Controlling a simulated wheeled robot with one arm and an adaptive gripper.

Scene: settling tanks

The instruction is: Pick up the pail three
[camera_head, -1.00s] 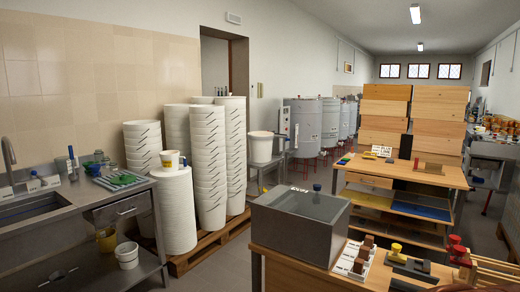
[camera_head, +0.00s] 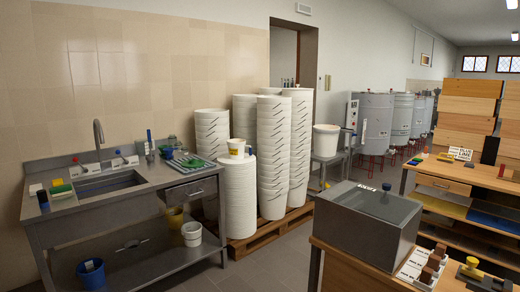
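Several pails are in view, and I cannot read a number on any of them, so I cannot tell which is pail three. A small white pail with a yellow mark (camera_head: 236,148) stands on top of a short white stack. A larger white pail (camera_head: 326,141) stands on a steel stand by the doorway. On the lower shelf of the sink bench are a white pail (camera_head: 191,235), a yellow pail (camera_head: 175,219) partly under the drawer, and a blue pail (camera_head: 91,273) at the left. My gripper is not in view.
The steel sink bench (camera_head: 120,203) runs along the left wall. Tall stacks of white buckets (camera_head: 272,160) stand on a wooden pallet (camera_head: 262,236). A steel tank (camera_head: 366,222) on a wooden table blocks the right front. Grey floor (camera_head: 265,268) lies clear between bench and table.

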